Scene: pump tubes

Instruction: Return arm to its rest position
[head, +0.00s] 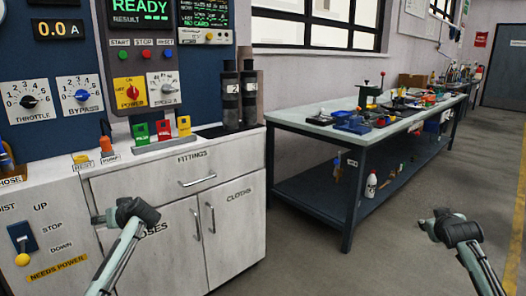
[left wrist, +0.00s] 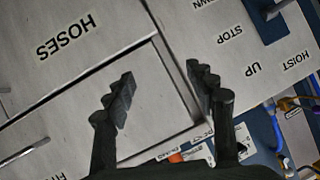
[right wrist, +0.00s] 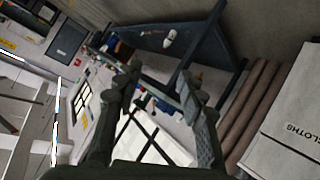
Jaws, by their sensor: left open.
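My left gripper (head: 100,218) is in front of the white cabinet (head: 237,225), near the HOSES door. In the left wrist view its two dark fingers (left wrist: 162,78) are apart with nothing between them, and the cabinet front with the HOSES label lies beyond. Neither gripper touches anything that I can see.
A blue panel with dials (head: 83,95) stands behind the cabinet top. Two dark cylinders (head: 230,95) stand at its right end. A workbench (head: 310,118) with several tools stands further back. The floor (head: 400,240) at the right is clear.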

